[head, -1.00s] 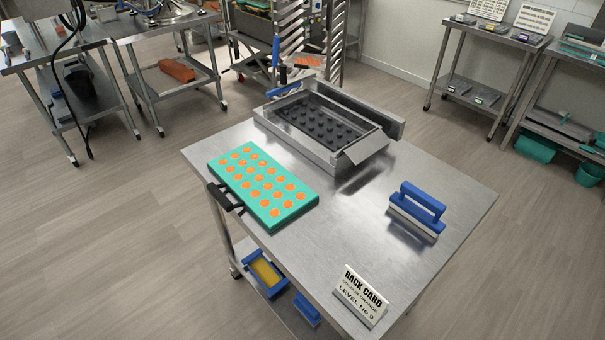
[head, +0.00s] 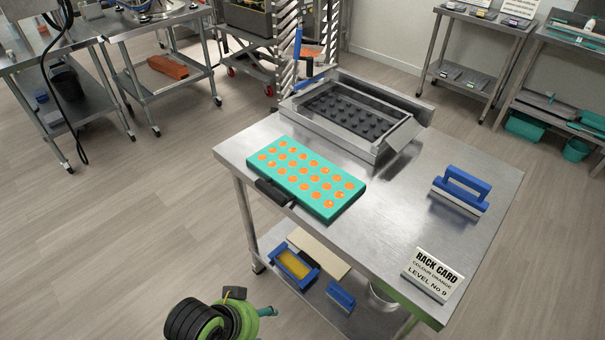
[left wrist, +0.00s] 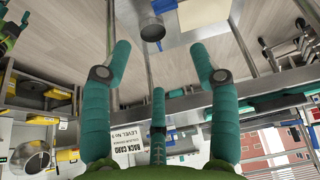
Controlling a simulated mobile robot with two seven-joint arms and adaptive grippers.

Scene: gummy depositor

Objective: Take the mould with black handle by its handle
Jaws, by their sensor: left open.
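The mould (head: 335,206) is a flat teal block with rows of orange rounds, lying on the steel table. Its black handle (head: 274,192) sticks out past the table's left front edge. My left gripper is low at the bottom of the head view, below and left of the handle and apart from it; only part of it shows there. In the left wrist view my left gripper (left wrist: 160,52) has its teal fingers spread, with nothing between them. I cannot make out the mould in the left wrist view. My right gripper is not seen.
A metal tray (head: 388,157) with a dark studded plate stands behind the mould. A blue-handled scraper (head: 462,190) and a rack card (head: 432,275) are on the table's right part. A blue and yellow item (head: 295,266) lies on the lower shelf. The floor left of the table is clear.

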